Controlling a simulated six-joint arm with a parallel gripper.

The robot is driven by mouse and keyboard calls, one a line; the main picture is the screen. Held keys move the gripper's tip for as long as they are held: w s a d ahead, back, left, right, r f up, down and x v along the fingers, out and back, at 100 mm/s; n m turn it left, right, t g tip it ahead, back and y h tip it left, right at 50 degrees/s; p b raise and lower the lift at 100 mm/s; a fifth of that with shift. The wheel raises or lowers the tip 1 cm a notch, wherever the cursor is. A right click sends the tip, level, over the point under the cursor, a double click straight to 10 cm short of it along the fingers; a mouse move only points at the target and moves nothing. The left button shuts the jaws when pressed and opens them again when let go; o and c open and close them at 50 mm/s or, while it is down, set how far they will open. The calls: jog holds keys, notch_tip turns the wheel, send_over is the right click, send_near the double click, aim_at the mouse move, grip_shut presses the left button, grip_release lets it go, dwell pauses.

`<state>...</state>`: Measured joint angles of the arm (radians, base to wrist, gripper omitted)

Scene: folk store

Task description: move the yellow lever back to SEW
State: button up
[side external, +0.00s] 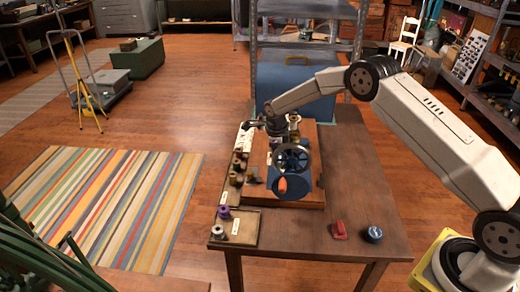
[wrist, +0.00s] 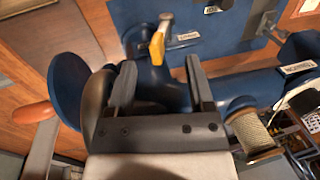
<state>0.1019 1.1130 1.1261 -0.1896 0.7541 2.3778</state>
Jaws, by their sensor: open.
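The yellow lever (wrist: 157,47) stands up from the blue sewing machine (wrist: 178,92), just beyond my fingertips in the wrist view. My gripper (wrist: 161,66) is open, its two dark fingers spread to either side of the lever's line, with nothing clearly held. I cannot tell whether either finger touches the lever. Small white labels (wrist: 188,36) lie near the lever, too small to read surely. In the side view my gripper (side external: 275,127) is over the machine's far part, behind the handwheel (side external: 291,159); the lever cannot be made out there.
The handwheel's orange handle (side external: 282,185) faces the near side; it also shows in the wrist view (wrist: 33,112). A thread spool (wrist: 250,130) is close right of my fingers. A tray (side external: 243,238) with spools stands left; red (side external: 339,230) and blue (side external: 374,234) items lie right.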

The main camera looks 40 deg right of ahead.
jog(key=v, duration=0.6)
jog(key=shift+a, duration=0.2)
dwell(0.4)
dwell(0.6)
jog(key=shift+n+t+y, duration=0.4)
jog(key=shift+n, duration=0.5)
jog(key=s+d+r, duration=0.2)
jog(key=s+r, duration=0.1)
jog(key=shift+d+r, duration=0.3)
jog(key=s+a+r+n, duration=0.1)
jog(key=s+a+n, duration=0.2)
jog(key=s+n, duration=0.5)
jog(key=s+a+n, duration=0.3)
jog(key=s+n, duration=0.5)
jog(key=s, duration=0.3)
jog(key=s+a+r+n+y, duration=0.1)
jog(key=s+a+n, duration=0.2)
jog(key=s+n, duration=0.6)
jog(key=shift+s+a+r, duration=0.35)
jog(key=shift+a, duration=0.05)
